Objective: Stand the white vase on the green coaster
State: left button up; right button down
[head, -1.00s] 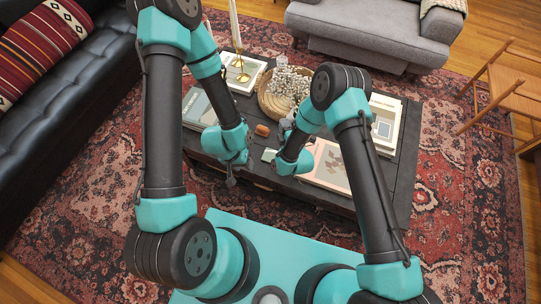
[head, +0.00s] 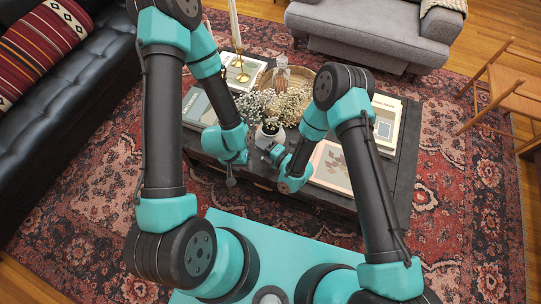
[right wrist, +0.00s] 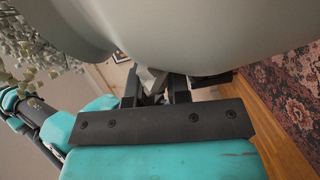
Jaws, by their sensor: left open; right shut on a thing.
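The white vase (head: 270,128) holds sprays of small white flowers and stands upright over the near middle of the dark table. My right gripper (head: 270,147) is shut on it from the near side. In the right wrist view the vase's pale round body (right wrist: 180,35) fills the top, right against the fingers (right wrist: 160,88). The green coaster is hidden now, behind the vase and gripper. I cannot tell whether the vase touches anything below. My left gripper (head: 231,181) is open and empty, hanging to the left near the table's front edge.
A woven tray (head: 313,78) with a glass decanter (head: 281,75) stands behind the vase. A brass candle holder (head: 240,68) is at the back left. Books lie at the left (head: 199,110) and right (head: 386,118), and a pinkish book (head: 331,168) lies right of my right gripper.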

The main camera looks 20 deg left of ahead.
jog(key=shift+n, duration=0.3)
dwell(0.4)
jog(key=shift+f, duration=1.95)
jog(key=shift+f, duration=2)
jog(key=c, duration=1.1)
grip_release()
jog(key=shift+f, duration=0.15)
